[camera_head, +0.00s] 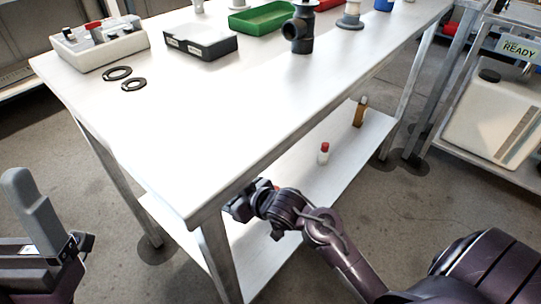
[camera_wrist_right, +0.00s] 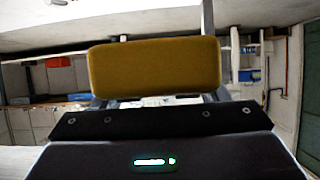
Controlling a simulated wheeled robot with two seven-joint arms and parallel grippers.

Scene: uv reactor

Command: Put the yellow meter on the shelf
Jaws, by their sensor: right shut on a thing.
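The yellow meter (camera_wrist_right: 155,67) fills the upper middle of the right wrist view as a rounded yellow block. My right gripper (camera_wrist_right: 155,98) is shut on it. In the head view my right gripper (camera_head: 240,206) is at the near edge of the table, partly under its top, above the lower shelf (camera_head: 262,258). The meter is hidden in the head view. I cannot tell whether it touches the shelf. My left gripper (camera_head: 45,225) is at the left edge, away from the table; its opening cannot be made out.
The white table top (camera_head: 190,130) overhangs the shelf, with metal legs at its corners. A red-capped bottle (camera_head: 323,154) and an amber bottle (camera_head: 360,113) stand on the shelf's far part. The shelf's near part looks clear. Black rings (camera_head: 117,73) and a black box (camera_head: 200,42) lie on top.

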